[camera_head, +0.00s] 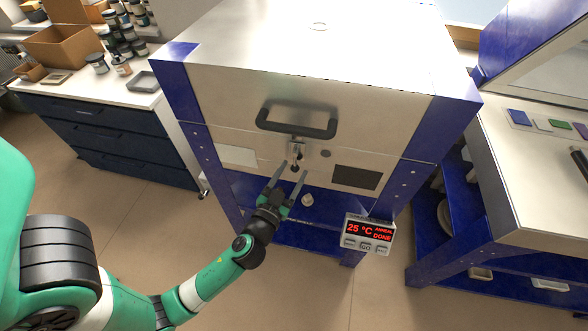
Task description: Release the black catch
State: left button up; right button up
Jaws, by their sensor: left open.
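The black catch (296,161) sits on a small metal plate on the kiln front, just below the black handle (297,124). The kiln (300,95) is a pale metal box with blue corners, and its lid looks closed. My left gripper (291,176) is open, with its two fingers pointing up at the catch from below and in front. The fingertips lie close to the catch on either side in the picture; I cannot tell whether they touch it. My right gripper is not in view; a dark tip at the right edge is too cut off to identify.
A controller (367,234) at the kiln's lower right reads 25 °C, ANNEAL DONE. A blue drawer cabinet (105,140) with jars and cardboard boxes stands at left. A bench (530,185) with coloured glass samples stands at right. The floor in front is clear.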

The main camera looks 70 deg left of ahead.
pick_arm(q)
jog(key=shift+c, duration=1.1)
grip_shut()
